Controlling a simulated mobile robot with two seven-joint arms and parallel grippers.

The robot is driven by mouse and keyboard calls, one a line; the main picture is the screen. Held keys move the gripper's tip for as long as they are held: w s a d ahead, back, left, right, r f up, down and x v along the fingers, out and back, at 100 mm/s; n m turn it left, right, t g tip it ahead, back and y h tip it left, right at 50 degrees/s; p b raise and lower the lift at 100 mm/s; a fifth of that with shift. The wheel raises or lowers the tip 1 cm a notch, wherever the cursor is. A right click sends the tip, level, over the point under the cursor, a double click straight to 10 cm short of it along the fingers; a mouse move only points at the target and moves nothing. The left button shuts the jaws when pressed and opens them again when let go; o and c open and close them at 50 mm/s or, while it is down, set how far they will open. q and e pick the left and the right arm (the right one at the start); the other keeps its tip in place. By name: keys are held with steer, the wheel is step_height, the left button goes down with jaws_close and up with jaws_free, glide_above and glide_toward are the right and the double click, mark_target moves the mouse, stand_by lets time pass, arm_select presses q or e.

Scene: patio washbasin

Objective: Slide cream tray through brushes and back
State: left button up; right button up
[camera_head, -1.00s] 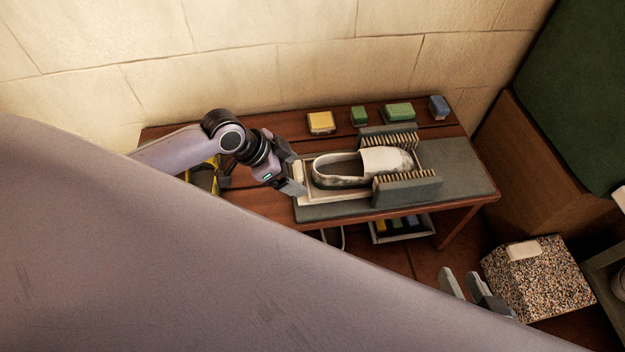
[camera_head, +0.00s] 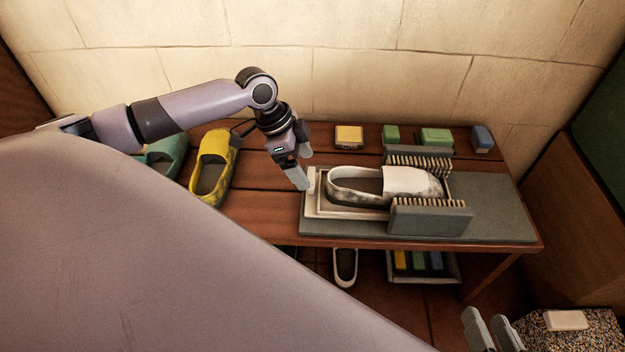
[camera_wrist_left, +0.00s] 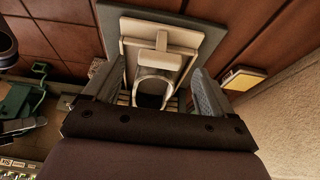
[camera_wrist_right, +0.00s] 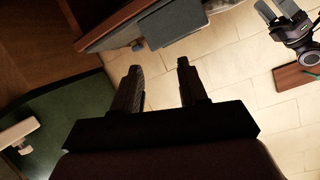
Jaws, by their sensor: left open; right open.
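The cream tray (camera_head: 345,211) lies on a grey mat (camera_head: 490,205) on the wooden table and carries a white slip-on shoe with dirty patches (camera_head: 405,181). The shoe's toe end is between two brush blocks, a rear one (camera_head: 418,161) and a front one (camera_head: 430,220). My left gripper (camera_head: 303,170) is open at the tray's left end, by its upright handle (camera_head: 311,181). In the left wrist view the tray (camera_wrist_left: 133,50) and handle (camera_wrist_left: 161,58) show ahead of the fingers. Contact is unclear. My right gripper (camera_head: 490,335) is open and empty, low at the right, away from the tray.
A yellow shoe (camera_head: 211,165) and a teal shoe (camera_head: 166,158) are left of the tray. Yellow (camera_head: 349,136), green (camera_head: 436,138) and blue (camera_head: 482,138) blocks line the table's back. A speckled box (camera_head: 585,335) stands at lower right. My arm hides the lower left.

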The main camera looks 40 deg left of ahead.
mark_target(310, 175)
arm_select(q)
steer(key=b+x, duration=0.1)
steer(key=x, duration=0.3)
steer(key=shift+f+b, duration=0.2)
steer(key=shift+b, duration=0.15)
steer(key=shift+w+d+f, duration=0.1)
steer(key=shift+d+f, duration=0.1)
steer(key=shift+f, duration=0.05)
arm_select(e)
steer(key=shift+w+a+f+y, duration=0.1)
steer(key=shift+a+f+y, duration=0.1)
steer(key=shift+a+y, duration=0.2)
